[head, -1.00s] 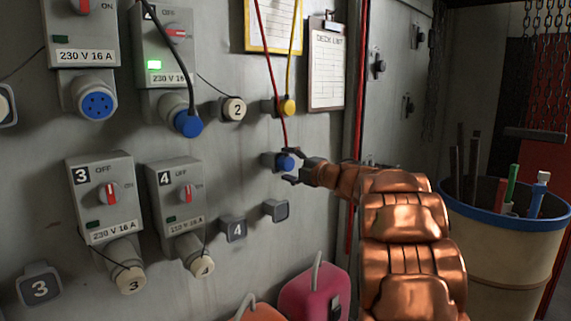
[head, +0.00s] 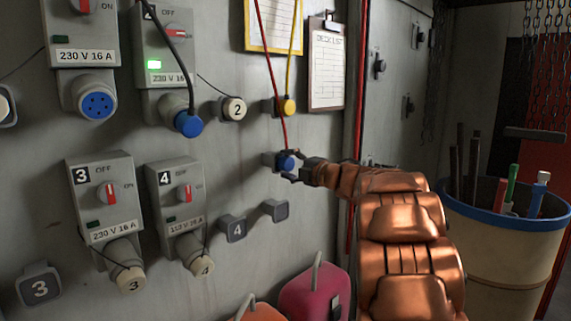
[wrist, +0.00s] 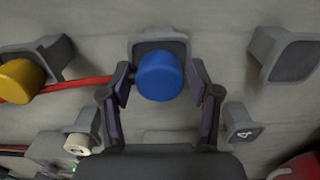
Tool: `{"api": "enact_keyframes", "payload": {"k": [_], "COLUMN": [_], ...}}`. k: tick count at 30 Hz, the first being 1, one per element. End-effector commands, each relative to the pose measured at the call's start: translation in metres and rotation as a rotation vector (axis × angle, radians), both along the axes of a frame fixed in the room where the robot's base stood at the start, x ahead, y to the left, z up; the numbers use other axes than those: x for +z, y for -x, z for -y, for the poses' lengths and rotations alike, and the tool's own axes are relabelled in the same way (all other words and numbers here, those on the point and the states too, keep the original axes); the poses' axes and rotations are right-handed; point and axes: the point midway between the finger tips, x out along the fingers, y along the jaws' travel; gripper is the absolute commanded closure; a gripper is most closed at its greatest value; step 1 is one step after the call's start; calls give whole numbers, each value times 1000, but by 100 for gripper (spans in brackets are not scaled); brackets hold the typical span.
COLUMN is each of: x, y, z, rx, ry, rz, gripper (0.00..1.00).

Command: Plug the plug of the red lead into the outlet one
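The blue plug of the red lead (head: 286,162) sits in a grey wall holder (head: 269,160). The red lead (head: 271,75) runs up from it out of the picture. My gripper (head: 291,166) is at the plug, one finger on each side. In the wrist view the fingers flank the blue plug (wrist: 160,77), with a narrow gap visible on both sides. The upper-left outlet (head: 97,102) has a bare blue socket face with holes, under a box marked 230 V 16 A. Its number is out of the picture, but its place beside outlet two fits outlet one.
Outlet two (head: 187,123) holds a blue plug with a black lead; its green lamp is lit. Outlets three (head: 125,274) and four (head: 196,259) are capped. A yellow plug (head: 287,106) hangs above the red lead's plug. A bin (head: 500,242) stands at right.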

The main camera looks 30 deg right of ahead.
Motion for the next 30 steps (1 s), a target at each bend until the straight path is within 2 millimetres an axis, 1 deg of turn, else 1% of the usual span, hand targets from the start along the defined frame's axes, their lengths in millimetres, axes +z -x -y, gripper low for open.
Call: {"api": "enact_keyframes", "payload": {"k": [1,2,16,23,30], "x": [0,0,0,0,0], "y": [0,0,0,1,8], "z": [0,0,0,0,2], "rx": [0,0,0,0,0], "ry": [0,0,0,0,0], "rz": [0,0,0,0,0], "gripper": [47,50,99,100,100]}}
